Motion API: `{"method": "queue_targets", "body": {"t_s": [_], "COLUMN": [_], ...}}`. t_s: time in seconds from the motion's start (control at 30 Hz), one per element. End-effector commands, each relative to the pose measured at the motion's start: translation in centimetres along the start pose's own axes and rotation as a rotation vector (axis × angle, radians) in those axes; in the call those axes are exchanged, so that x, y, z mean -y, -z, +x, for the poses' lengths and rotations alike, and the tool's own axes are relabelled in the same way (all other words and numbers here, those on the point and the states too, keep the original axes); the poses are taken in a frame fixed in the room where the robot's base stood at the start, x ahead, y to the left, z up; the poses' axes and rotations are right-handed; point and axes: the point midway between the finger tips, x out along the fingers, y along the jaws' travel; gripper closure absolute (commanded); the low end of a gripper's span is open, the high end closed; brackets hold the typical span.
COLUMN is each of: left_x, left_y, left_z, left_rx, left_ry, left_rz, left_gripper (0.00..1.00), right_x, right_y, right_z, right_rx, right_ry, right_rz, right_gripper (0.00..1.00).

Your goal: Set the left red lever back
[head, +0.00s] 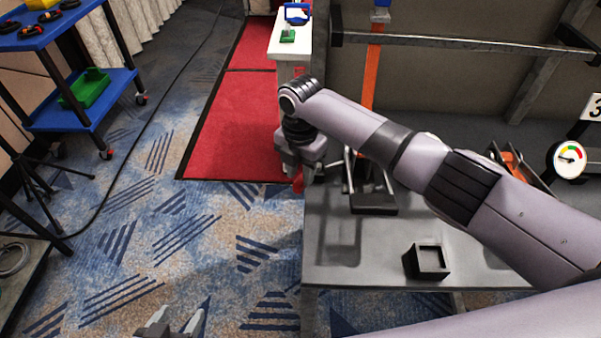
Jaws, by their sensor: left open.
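The left lever's black base and metal bars (372,200) stand on the grey table, partly hidden behind my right arm. A small red piece (298,182), perhaps this lever's handle, shows at the table's left edge, directly below my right gripper (300,170). My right gripper points down there; its fingers are mostly hidden, so I cannot tell whether it touches or holds the red piece. A second lever with an orange-red part (511,163) stands further right, partly covered by my arm. My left gripper (172,322) is open and empty at the bottom edge, over the carpet.
The grey table (335,262) carries a black square holder (427,262). A round gauge (568,159) and a number 3 sign stand at the right. A metal rail (460,47) crosses behind.

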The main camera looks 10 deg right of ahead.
Motion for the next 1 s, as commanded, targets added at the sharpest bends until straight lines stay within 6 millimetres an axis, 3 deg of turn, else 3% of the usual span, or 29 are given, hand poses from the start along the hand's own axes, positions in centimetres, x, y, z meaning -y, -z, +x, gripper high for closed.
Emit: {"method": "queue_targets", "body": {"t_s": [0.2, 0.4, 1.0], "left_x": [0.0, 0.0, 0.0], "left_y": [0.0, 0.0, 0.0], "left_z": [0.0, 0.0, 0.0], "left_rx": [0.0, 0.0, 0.0], "left_ry": [0.0, 0.0, 0.0], "left_rz": [0.0, 0.0, 0.0], "left_gripper": [0.34, 0.34, 0.34], "right_x": [-0.1, 0.0, 0.0], "right_y": [-0.1, -0.1, -0.1], "right_z": [-3.8, -5.6, -5.8], "right_rx": [0.002, 0.002, 0.002], "right_ry": [-0.004, -0.003, -0.001], "right_rz": [0.001, 0.002, 0.002], "right_gripper": [0.66, 0.66, 0.66]}}
